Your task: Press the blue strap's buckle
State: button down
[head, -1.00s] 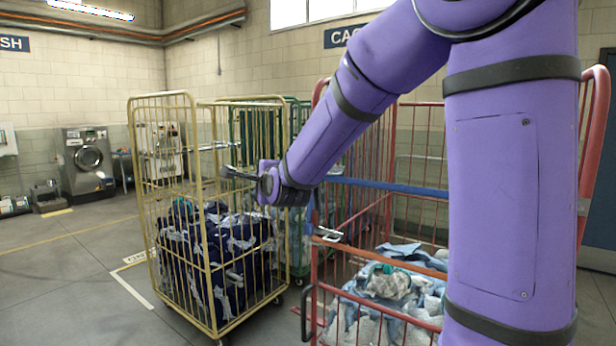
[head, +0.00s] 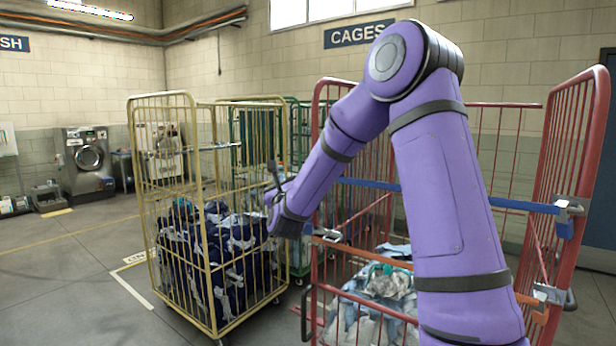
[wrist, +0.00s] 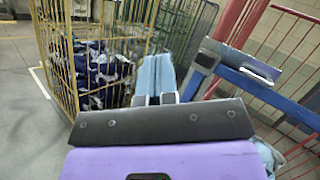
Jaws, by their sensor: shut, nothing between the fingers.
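The blue strap (head: 480,200) runs across the red cage and passes behind my arm. At its right end a metal buckle (head: 570,205) with a blue part below it sits on the cage's right side, apart from my gripper. My gripper (head: 271,168) is left of the red cage, in front of the yellow cage, shut and empty. In the wrist view its fingers (wrist: 155,78) point forward between the cages. There the blue strap (wrist: 280,108) runs at right, beside a grey metal plate (wrist: 240,62); I cannot tell whether this is a buckle.
An orange strap (head: 390,258) crosses the red cage (head: 590,130) lower down, with metal fittings. Laundry (head: 365,310) lies in the red cage. A yellow cage (head: 150,200) with dark blue laundry stands at left. Floor (head: 70,280) is clear at far left.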

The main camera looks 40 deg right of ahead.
jog(key=w+d, duration=0.3)
jog(key=d, duration=0.5)
jog(key=shift+d, duration=0.15)
jog(key=shift+d, duration=0.1)
dwell(2.0)
jog(key=shift+w+d, duration=0.15)
jog(key=shift+d, duration=0.15)
jog(key=shift+w+d, duration=0.15)
jog(key=shift+d, duration=0.35)
dwell(0.9)
jog(key=shift+a, duration=0.1)
dwell(0.3)
jog(key=shift+s+a, duration=0.3)
jog(key=shift+a, duration=0.5)
jog(key=shift+s+a, duration=0.3)
jog(key=shift+a, duration=0.5)
jog(key=shift+s+a, duration=0.25)
jog(key=shift+a, duration=0.5)
jog(key=shift+s+a, duration=0.3)
jog(key=shift+a, duration=0.5)
